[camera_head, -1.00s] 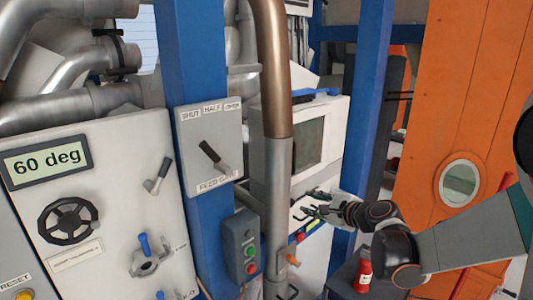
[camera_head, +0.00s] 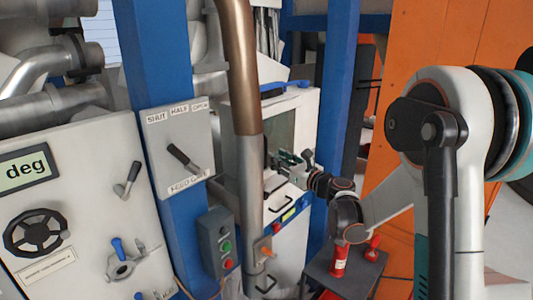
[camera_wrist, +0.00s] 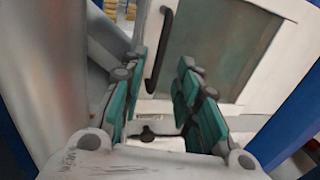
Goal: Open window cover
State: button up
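The window cover (camera_head: 303,118) is a white panel with a grey-green pane on the cabinet behind the brown and grey pipe. In the wrist view the cover (camera_wrist: 276,58) fills the upper right, with its pane (camera_wrist: 220,45) and a dark bar handle (camera_wrist: 158,50) upright left of the pane. My gripper (camera_head: 283,160) is in front of the cover's lower part. In the wrist view my gripper (camera_wrist: 160,75) is open, its green-padded fingers apart, with the handle's lower end seen between them. It appears empty; contact with the handle cannot be told.
The vertical pipe (camera_head: 248,170) stands close left of my gripper. A blue post (camera_head: 342,90) rises to the right. A feed gate box (camera_head: 180,150) and a green and red button box (camera_head: 221,242) are at left. A red bottle (camera_head: 338,262) stands on a low dark table.

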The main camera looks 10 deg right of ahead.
aim_at(266, 165)
jog(key=x, duration=0.7)
jog(key=shift+w+a, duration=0.1)
jog(key=shift+c, duration=0.4)
grip_shut()
